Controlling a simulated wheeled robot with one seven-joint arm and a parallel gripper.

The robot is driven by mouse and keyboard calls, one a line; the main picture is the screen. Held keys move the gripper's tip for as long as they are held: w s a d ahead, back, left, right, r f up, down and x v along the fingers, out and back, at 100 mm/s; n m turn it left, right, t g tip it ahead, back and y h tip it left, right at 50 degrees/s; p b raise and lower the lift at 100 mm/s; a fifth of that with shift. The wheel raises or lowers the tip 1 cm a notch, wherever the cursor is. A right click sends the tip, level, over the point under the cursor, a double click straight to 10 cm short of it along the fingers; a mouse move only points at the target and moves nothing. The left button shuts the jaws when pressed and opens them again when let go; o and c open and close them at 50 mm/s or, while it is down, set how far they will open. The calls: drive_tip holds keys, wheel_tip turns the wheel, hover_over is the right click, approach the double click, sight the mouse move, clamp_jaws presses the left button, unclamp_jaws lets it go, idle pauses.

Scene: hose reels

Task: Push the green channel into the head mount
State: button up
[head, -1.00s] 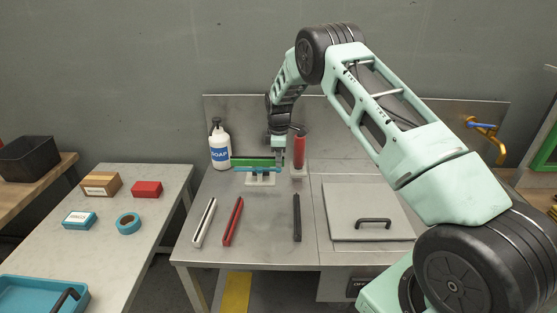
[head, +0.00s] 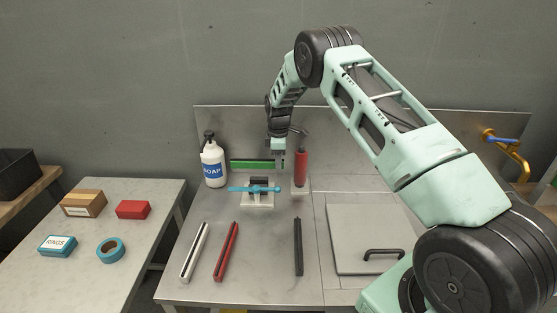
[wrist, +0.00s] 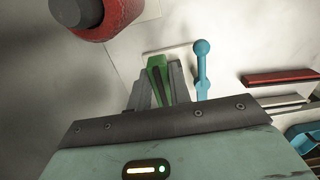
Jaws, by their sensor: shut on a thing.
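My gripper (head: 279,163) is shut on the green channel (head: 245,164), near its right end in the head view. The channel is held level in front of the back panel, appearing just above and behind the mount. In the wrist view, the green channel (wrist: 158,78) sticks out between the fingers. The head mount (head: 256,203) is a pale block with a dark clamp and a blue lever (head: 262,189) lying across it. The blue lever (wrist: 201,65) is right of the channel in the wrist view. I cannot tell whether channel and mount touch.
A soap bottle (head: 213,167) stands left of the mount and a red cylinder (head: 301,168) right. White (head: 194,251), red (head: 227,250) and black (head: 298,246) bars lie in front. A handled panel (head: 370,225) is at right; the left table (head: 90,235) holds boxes and tape.

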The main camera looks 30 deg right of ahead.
drive_tip(key=shift+f+b, duration=1)
drive_tip(key=shift+f, duration=1.35)
drive_tip(key=shift+f+b, duration=0.55)
drive_tip(key=shift+f, duration=0.1)
drive_tip(key=shift+f+b, duration=1.35)
drive_tip(key=shift+b, duration=0.1)
idle(0.9)
idle(0.3)
drive_tip(key=o, duration=1.5)
drive_tip(key=shift+c, duration=0.2)
drive_tip(key=shift+r, duration=0.1)
drive_tip(key=shift+r+p, duration=2)
drive_tip(key=shift+r, duration=1.9)
